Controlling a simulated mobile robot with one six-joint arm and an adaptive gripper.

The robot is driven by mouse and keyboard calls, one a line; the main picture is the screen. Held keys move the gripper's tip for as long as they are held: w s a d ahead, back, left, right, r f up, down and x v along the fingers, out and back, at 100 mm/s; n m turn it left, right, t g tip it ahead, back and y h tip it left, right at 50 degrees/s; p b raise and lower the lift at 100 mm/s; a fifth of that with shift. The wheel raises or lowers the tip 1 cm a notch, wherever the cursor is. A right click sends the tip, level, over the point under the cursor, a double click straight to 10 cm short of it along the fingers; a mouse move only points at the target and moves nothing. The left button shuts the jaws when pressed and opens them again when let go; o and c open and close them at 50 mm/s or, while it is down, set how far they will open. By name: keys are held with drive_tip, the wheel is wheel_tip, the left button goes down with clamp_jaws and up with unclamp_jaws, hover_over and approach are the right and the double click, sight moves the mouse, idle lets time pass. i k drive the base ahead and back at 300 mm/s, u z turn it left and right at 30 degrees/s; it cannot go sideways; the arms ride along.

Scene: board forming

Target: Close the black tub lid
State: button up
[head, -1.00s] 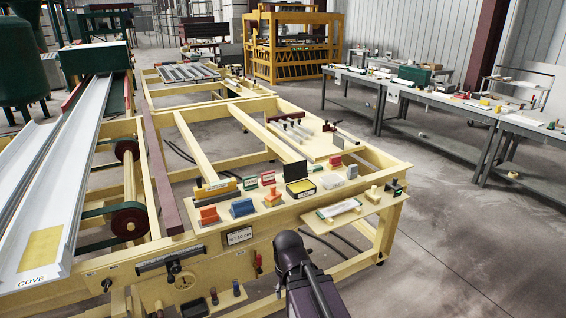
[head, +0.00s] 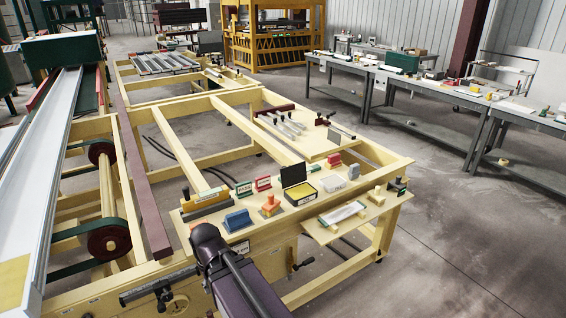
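The black tub (head: 301,196) sits on the near shelf of the cream bench, with yellow inside it. Its black lid (head: 294,173) is open and stands up at the tub's far side. A dark joint (head: 208,238) and purple link of my arm show at the bottom, left of and nearer than the tub. I cannot make out my gripper's fingers in this view. The arm is apart from the tub and lid in the picture.
A blue block (head: 237,220) and an orange-handled stamp (head: 270,206) stand left of the tub. A clear box (head: 333,183) is close to its right. A small side shelf (head: 345,222) holds a pale tray. Open floor lies to the right.

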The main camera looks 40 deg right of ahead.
sight(292, 175)
drive_tip(key=z, duration=0.25)
drive_tip(key=i, duration=1)
drive_tip(key=z, duration=0.5)
